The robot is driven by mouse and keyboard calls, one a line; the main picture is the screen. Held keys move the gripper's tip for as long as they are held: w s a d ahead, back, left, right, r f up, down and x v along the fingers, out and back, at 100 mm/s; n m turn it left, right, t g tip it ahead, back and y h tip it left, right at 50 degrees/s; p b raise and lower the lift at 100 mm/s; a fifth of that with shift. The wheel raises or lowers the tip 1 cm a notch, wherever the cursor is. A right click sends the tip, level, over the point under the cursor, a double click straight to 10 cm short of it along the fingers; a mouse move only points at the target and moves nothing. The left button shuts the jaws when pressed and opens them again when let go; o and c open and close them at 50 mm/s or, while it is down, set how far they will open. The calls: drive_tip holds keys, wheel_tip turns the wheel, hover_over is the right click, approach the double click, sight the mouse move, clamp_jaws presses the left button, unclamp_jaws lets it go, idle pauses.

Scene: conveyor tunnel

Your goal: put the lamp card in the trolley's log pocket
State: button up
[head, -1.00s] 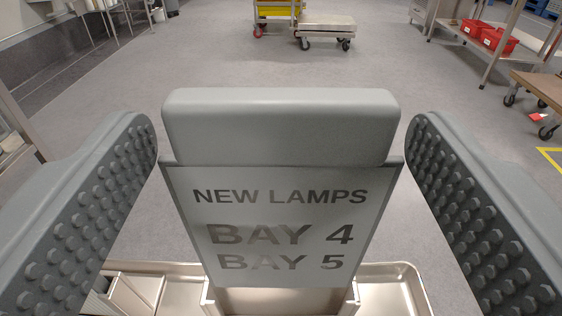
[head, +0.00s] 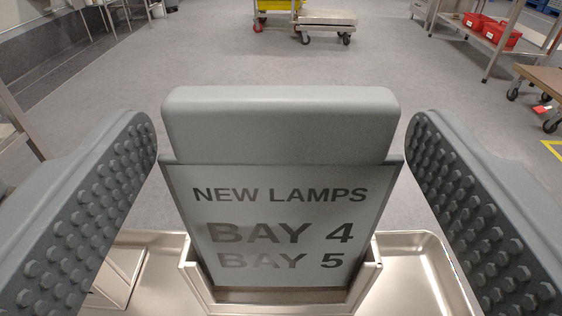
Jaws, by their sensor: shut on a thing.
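My gripper (head: 282,135) has a studded grey pad on each side and is shut on the thick grey top of the lamp card. The lamp card (head: 275,212) hangs upright below it, facing me, and reads "NEW LAMPS, BAY 4, BAY 5". The log pocket (head: 367,275) is a narrow metal slot at the bottom of the view. The card's lower end appears between the pocket's two side walls, and its bottom edge shows. The card hides the pocket's far side. I cannot tell how deep it sits.
The trolley's shiny metal tray (head: 425,270) spreads on both sides of the pocket. Beyond is open grey floor. A cart with a yellow bin (head: 275,5) and a low dolly (head: 327,20) stand far ahead. Red bins (head: 500,35) sit on a rack at right.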

sight(280, 200)
drive_tip(key=shift+f+b, duration=0.3)
drive_tip(key=shift+f, duration=1.25)
drive_tip(key=o, duration=1.4)
drive_tip(key=shift+o, duration=0.2)
drive_tip(key=shift+s, duration=0.1)
